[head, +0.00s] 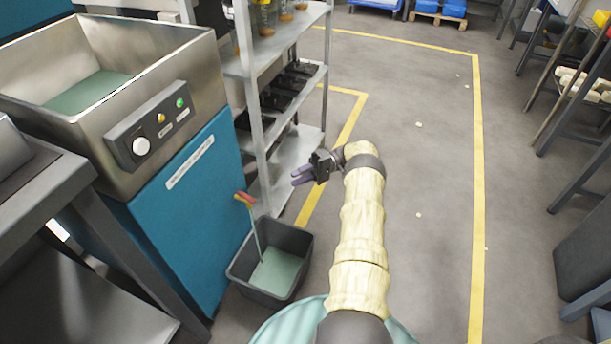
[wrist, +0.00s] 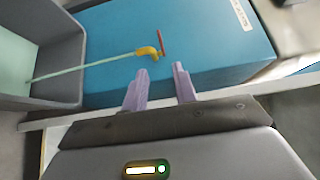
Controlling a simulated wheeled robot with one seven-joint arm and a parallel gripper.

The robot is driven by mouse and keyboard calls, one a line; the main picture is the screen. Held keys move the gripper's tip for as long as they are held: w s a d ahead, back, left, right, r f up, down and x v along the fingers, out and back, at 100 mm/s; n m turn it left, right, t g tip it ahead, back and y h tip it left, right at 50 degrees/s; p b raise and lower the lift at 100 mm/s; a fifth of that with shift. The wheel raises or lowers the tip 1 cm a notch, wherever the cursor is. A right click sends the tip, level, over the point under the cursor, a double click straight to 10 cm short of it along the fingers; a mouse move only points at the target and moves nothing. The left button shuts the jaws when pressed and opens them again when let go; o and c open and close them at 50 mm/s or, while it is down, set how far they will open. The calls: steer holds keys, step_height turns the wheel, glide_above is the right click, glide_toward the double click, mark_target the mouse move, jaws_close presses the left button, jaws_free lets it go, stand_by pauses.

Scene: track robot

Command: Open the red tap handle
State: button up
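The red tap handle (wrist: 161,42) is a short red bar on a yellow tap (wrist: 149,51) on the side of the blue cabinet. The handle (head: 246,196) and tap also show in the head view, low on the cabinet. A thin pale-green stream (wrist: 85,65) runs from the tap into a dark grey bin (head: 236,272) holding green liquid. My gripper (head: 302,175) is to the right of the tap in the head view, apart from it. In the wrist view its purple fingers (wrist: 158,71) are parted and empty, with the handle beyond their tips.
A steel basin (head: 170,50) with a control panel (head: 150,130) tops the blue cabinet (head: 195,210). A metal shelf rack (head: 250,90) with bottles and black items stands close behind my gripper. Open grey floor (head: 425,190) with yellow lines lies to the right.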

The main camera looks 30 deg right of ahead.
steer(key=shift+d+b, duration=0.5)
steer(key=shift+d, duration=0.55)
